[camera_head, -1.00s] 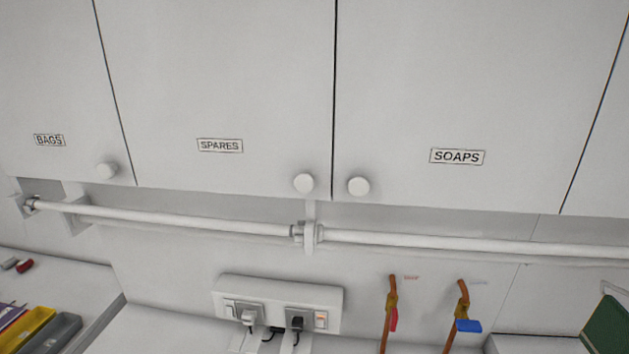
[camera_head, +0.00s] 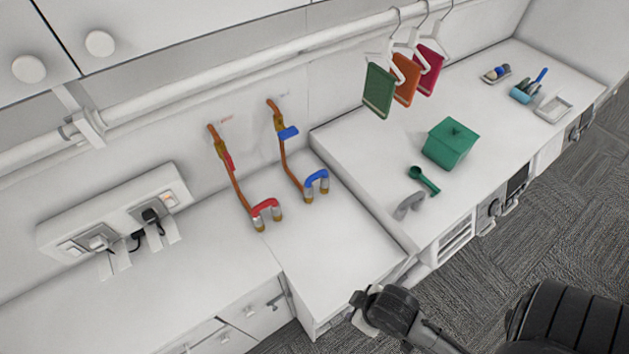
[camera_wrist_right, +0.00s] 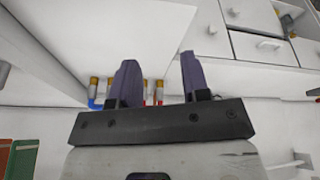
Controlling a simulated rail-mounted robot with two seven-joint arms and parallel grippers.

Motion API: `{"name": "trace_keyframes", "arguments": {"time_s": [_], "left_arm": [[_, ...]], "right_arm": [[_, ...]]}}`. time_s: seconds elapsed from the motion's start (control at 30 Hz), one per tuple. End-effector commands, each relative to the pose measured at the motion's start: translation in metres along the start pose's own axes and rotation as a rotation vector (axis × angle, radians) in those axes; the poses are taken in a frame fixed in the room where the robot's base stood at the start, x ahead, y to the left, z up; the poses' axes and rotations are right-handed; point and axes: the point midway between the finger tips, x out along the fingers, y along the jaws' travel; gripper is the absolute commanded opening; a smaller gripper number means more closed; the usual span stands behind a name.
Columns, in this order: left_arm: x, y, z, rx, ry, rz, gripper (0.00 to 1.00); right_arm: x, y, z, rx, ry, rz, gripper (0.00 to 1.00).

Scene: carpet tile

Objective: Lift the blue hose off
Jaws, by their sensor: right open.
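The blue hose (camera_head: 317,180) is a short blue bend with silver and brass ends, standing on the white counter by the wall. A copper pipe with a blue lever (camera_head: 288,133) comes down to it; whether they are joined is too small to tell. In the right wrist view, part of the blue hose (camera_wrist_right: 93,103) shows left of the fingers. My right gripper (camera_wrist_right: 158,75) is open, with nothing seen between its fingers. In the head view my right arm is at the bottom, in front of the counter, well apart from the hose. My left gripper is not in view.
A similar red hose (camera_head: 267,208) stands just left, below a copper pipe with a red lever (camera_head: 225,155). A raised counter (camera_head: 350,150) to the right holds a green box (camera_head: 450,143) and green scoop (camera_head: 424,180). A rail (camera_head: 220,70) runs above.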

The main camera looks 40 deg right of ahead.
Motion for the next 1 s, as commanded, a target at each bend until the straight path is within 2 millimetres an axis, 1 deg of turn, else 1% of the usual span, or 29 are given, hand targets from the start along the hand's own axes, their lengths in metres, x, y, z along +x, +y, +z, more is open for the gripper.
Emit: {"name": "trace_keyframes", "arguments": {"time_s": [0.4,0.53,0.77,0.87,0.97,1.0], "left_arm": [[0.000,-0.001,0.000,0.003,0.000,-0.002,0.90],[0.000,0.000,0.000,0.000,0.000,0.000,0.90],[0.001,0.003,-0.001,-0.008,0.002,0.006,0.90],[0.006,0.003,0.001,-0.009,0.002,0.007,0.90],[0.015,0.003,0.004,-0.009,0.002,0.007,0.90],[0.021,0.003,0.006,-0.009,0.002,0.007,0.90]], "right_arm": [[0.000,0.000,0.000,0.000,-0.001,0.000,0.43],[0.000,0.000,0.000,0.000,-0.001,0.000,0.54],[0.000,0.000,-0.003,0.001,0.007,0.000,0.54],[0.003,0.003,-0.018,0.000,0.044,0.007,0.54],[0.005,0.012,-0.051,-0.012,0.127,0.031,0.54],[0.005,0.020,-0.069,-0.026,0.172,0.052,0.54]]}}
